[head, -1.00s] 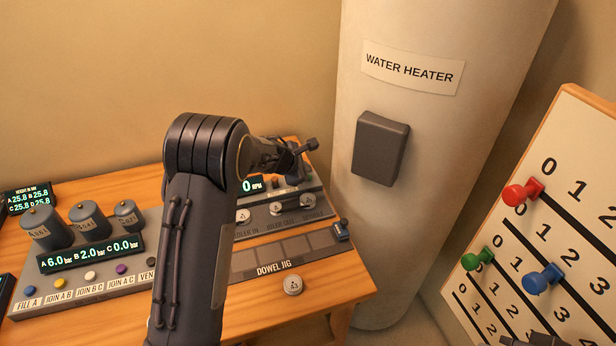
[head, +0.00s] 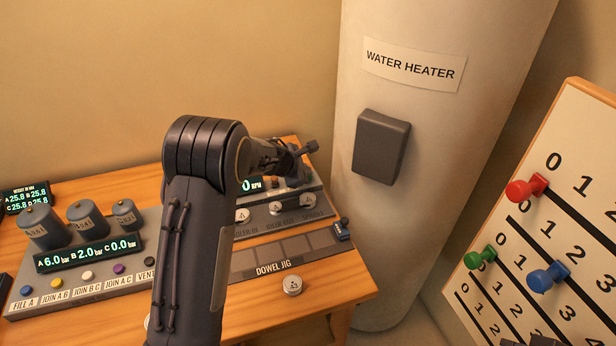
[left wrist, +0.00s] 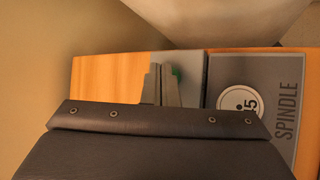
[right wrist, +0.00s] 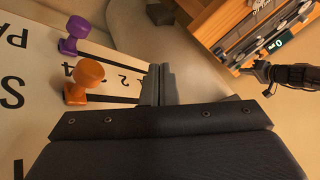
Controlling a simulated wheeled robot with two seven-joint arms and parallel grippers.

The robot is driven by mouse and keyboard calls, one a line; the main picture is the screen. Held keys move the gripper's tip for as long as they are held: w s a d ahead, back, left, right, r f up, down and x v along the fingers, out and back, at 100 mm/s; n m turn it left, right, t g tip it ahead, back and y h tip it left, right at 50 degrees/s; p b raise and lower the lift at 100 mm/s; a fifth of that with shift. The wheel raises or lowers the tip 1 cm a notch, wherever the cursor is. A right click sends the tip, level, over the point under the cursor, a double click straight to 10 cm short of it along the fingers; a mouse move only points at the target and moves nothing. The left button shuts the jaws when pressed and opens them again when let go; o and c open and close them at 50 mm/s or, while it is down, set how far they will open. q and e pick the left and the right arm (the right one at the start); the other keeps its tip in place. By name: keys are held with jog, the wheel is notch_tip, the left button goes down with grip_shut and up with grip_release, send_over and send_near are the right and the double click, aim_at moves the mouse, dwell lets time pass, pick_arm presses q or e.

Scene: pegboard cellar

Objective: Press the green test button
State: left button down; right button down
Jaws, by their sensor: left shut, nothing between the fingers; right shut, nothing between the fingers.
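A small green spot, which looks like the green test button (left wrist: 177,72), shows in the left wrist view just right of my left gripper's fingertips, partly hidden by them. It sits at a grey panel (left wrist: 192,66). Whether the fingers touch it I cannot tell. My left gripper (left wrist: 160,72) is shut and empty. In the head view it (head: 304,150) is over the far right of the bench, above the spindle unit, and the button is hidden. My right gripper (right wrist: 161,74) is shut and empty, near the numbered pegboard.
The wooden bench (head: 255,318) carries the dowel jig (head: 270,255), a loose round disc (head: 292,285) and a cylinder panel (head: 90,260) at left. The water heater (head: 430,120) stands close to the right of my left gripper. The pegboard (head: 575,120) with coloured pegs is at right.

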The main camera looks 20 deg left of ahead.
pick_arm(q)
jog(key=shift+f, duration=0.35)
jog(key=shift+r, duration=0.15)
dwell(0.3)
jog(key=shift+r+p, duration=0.5)
jog(key=shift+r, duration=0.25)
notch_tip(320, 180, up, 5)
jog(key=p, duration=0.4)
dwell(0.6)
